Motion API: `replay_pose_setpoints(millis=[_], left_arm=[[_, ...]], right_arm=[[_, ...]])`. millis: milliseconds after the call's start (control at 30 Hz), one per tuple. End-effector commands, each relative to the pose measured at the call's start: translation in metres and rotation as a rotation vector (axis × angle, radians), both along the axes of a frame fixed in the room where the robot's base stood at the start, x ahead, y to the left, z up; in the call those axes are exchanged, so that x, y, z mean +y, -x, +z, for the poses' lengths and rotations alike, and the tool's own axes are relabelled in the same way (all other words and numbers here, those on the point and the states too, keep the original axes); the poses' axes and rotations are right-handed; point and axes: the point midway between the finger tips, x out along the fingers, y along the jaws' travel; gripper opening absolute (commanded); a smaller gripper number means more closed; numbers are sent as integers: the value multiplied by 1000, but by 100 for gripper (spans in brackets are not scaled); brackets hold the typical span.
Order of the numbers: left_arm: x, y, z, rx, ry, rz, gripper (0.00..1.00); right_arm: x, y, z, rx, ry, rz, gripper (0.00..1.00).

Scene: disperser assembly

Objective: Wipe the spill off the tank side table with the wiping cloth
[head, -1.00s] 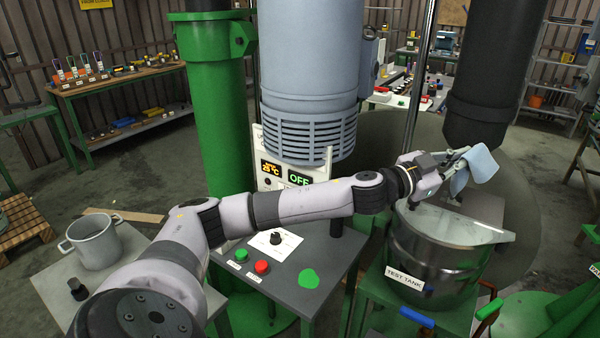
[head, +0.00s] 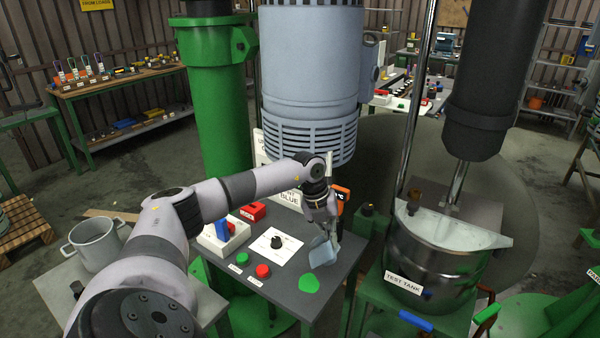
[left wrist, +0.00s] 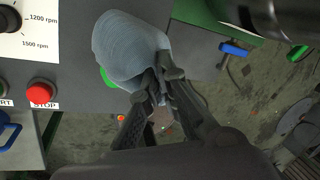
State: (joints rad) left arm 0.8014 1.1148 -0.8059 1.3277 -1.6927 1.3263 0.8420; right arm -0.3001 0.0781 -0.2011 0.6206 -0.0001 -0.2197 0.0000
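The wiping cloth (head: 322,253) is a pale blue-grey folded piece. My left gripper (head: 324,232) is shut on it and points down over the grey side table (head: 287,284). The cloth hangs just behind the green spill (head: 309,284), a flat bright green patch near the table's front right edge. In the left wrist view the cloth (left wrist: 130,46) sticks out from the shut fingers (left wrist: 164,82) and covers most of the spill (left wrist: 106,78); only a green edge shows. I cannot tell whether the cloth touches the table. My right gripper is not in view.
A control panel with a black knob (head: 277,242), a green button (head: 242,259) and a red stop button (head: 263,271) lies left of the spill. The metal test tank (head: 435,270) stands to the right. A grey pot (head: 95,243) stands at the left.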

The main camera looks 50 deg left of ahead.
Motion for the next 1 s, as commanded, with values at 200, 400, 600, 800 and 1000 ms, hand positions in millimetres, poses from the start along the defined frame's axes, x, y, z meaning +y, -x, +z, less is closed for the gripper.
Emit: replay_pose_setpoints(millis=[200, 400, 600, 800, 1000], left_arm=[[55, 37, -8, 157, -164, 14, 0], [69, 49, -14, 203, -207, 19, 0], [69, 48, -38, 203, -207, 18, 0], [68, 48, -62, 203, -205, 18, 0], [69, 48, -86, 201, -206, 18, 0]], right_arm=[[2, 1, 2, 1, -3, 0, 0], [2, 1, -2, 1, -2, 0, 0], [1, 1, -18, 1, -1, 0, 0], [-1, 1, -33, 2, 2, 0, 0], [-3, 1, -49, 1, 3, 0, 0]])
